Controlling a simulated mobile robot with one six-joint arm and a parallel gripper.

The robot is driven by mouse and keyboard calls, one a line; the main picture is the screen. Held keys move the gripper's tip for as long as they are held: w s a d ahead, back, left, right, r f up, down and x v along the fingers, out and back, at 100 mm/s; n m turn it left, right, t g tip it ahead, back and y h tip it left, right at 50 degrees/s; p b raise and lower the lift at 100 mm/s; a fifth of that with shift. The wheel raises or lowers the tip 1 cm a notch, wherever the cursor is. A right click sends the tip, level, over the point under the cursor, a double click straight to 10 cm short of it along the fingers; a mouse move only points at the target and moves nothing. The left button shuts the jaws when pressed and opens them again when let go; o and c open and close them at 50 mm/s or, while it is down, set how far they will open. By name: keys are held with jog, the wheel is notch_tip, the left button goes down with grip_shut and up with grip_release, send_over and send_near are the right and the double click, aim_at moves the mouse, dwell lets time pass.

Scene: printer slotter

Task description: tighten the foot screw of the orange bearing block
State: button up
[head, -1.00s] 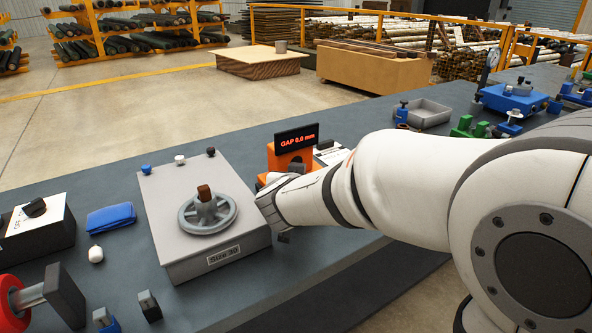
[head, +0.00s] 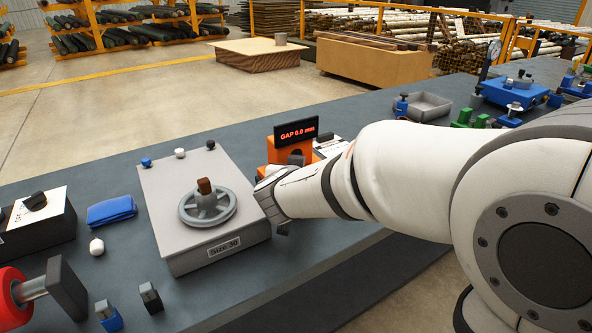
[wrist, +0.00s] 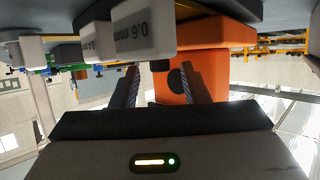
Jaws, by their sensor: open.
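The orange bearing block (head: 276,152) stands on the bench behind the end of my arm in the head view. A dark display reading "GAP 0.0 mm" (head: 296,131) sits at its top. My arm covers most of its lower part. In the wrist view, which appears upside down, the orange block (wrist: 205,65) lies just beyond my gripper (wrist: 160,72). The two fingers are apart with nothing seen between them. The right finger overlaps the block's face, beside a dark round spot. I cannot make out the foot screw in either view.
A grey box with a handwheel (head: 207,206) and a "Size 30" label stands close left of my arm's end. Grey pieces, one marked 0.6 mm (wrist: 147,35), are close to my fingers. A blue pouch (head: 111,211) lies farther left.

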jog(key=p+v, duration=0.2)
jog(key=v, duration=0.4)
jog(key=shift+s+a+r, duration=0.1)
jog(key=shift+s+r, duration=0.1)
jog(key=shift+s, duration=0.5)
jog(key=shift+c, duration=0.2)
